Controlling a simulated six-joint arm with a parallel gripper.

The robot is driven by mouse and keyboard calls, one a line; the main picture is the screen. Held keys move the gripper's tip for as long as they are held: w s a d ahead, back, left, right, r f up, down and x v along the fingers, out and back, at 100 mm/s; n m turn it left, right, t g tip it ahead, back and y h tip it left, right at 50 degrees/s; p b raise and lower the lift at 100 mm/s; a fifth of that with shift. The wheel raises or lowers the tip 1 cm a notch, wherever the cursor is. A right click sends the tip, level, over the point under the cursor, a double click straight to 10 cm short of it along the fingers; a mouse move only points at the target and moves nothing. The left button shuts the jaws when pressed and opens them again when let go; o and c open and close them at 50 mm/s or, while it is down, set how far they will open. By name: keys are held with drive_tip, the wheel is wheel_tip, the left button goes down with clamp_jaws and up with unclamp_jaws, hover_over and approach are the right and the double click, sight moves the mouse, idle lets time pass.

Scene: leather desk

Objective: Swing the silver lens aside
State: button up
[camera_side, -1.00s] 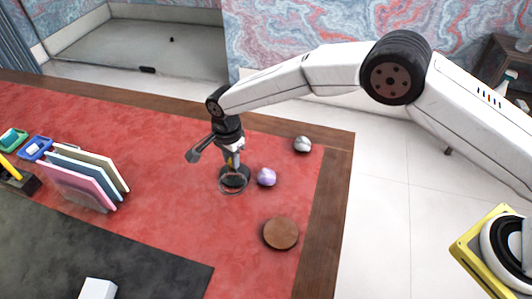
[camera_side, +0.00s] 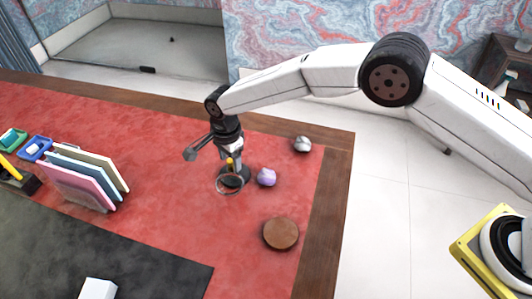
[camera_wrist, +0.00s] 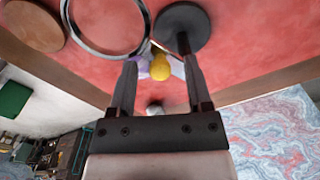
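The silver-rimmed lens (camera_side: 217,185) is a ring standing low over the red desk, beside its round black base (camera_side: 241,182). In the wrist view the ring (camera_wrist: 68,22) is at the top, left of the dark base (camera_wrist: 183,20). A yellow knob (camera_wrist: 160,62) sits near the ring's lower right edge. My gripper (camera_wrist: 159,64) is open. Its two fingers stand apart, with the knob between their tips and a gap on the left; contact on the right cannot be told. In the side view my gripper (camera_side: 232,155) points down above the base, partly hiding the stand.
A purple stone (camera_side: 267,177) lies close right of the base. A grey stone (camera_side: 302,144) lies near the back right desk edge, and a brown disc (camera_side: 281,233) is at the front right. Upright folders (camera_side: 85,180) stand left. Red desk between is clear.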

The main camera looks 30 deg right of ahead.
sight(230, 160)
drive_tip(key=shift+r, duration=0.15)
drive_tip(key=shift+r, duration=3.75)
drive_tip(key=s+d+r+n+t, duration=0.1)
drive_tip(key=s+d+r+n, duration=0.25)
drive_tip(key=d, duration=0.55)
drive_tip(key=s+d+r+n, duration=0.2)
drive_tip(key=s+d+n, duration=0.15)
drive_tip(key=d, duration=0.55)
drive_tip(key=s+d+n, duration=0.3)
drive_tip(key=s+d, duration=0.3)
drive_tip(key=s, duration=0.2)
drive_tip(key=s+d+n+t, duration=0.1)
drive_tip(key=s+d+n, duration=0.3)
drive_tip(key=s+d, duration=0.2)
drive_tip(key=s, duration=0.2)
drive_tip(key=shift+s+f+t, duration=0.3)
drive_tip(key=shift+f, duration=0.1)
